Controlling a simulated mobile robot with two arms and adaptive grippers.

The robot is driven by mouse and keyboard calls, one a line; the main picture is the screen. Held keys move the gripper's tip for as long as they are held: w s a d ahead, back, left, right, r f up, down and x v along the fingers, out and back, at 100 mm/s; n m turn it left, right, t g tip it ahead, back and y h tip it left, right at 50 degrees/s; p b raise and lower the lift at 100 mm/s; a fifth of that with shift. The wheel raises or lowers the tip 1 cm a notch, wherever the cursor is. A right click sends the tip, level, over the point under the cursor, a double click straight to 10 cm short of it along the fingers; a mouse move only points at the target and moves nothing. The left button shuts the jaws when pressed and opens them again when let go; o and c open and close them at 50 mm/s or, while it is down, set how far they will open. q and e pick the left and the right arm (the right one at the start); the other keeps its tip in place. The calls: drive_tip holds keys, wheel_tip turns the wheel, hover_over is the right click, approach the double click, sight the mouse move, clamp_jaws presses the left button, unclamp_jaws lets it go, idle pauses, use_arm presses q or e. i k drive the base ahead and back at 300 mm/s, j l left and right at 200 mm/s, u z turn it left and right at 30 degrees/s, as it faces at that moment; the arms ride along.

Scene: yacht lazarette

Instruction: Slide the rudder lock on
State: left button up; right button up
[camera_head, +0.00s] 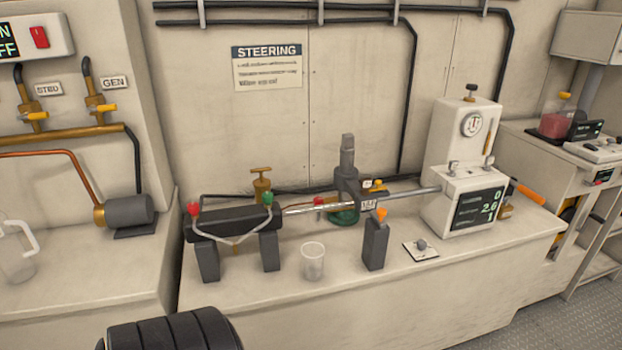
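Under a STEERING sign, a steering assembly stands on the cream bench. A bright metal rod (320,208) runs from a dark horizontal block on two legs (236,221) to a grey upright post (347,170) on a green base. A second thin rod (407,193) continues to a white machine. A dark grey upright block with an orange tip (376,244) stands at the front, apart from the rod. No part is clearly labelled as the rudder lock, so I cannot tell which it is. Neither of my grippers can be made out.
The white machine (463,180) with a gauge and display stands at the right. A clear cup (313,261) and a small white plate with a knob (421,250) are at the front. A brass valve (261,185) stands behind the block. The front bench strip is mostly bare.

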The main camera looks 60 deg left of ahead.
sight(379, 214)
drive_tip(key=u, duration=1.45)
drive_tip(key=i+l+z, duration=0.1)
drive_tip(key=i+z, duration=0.45)
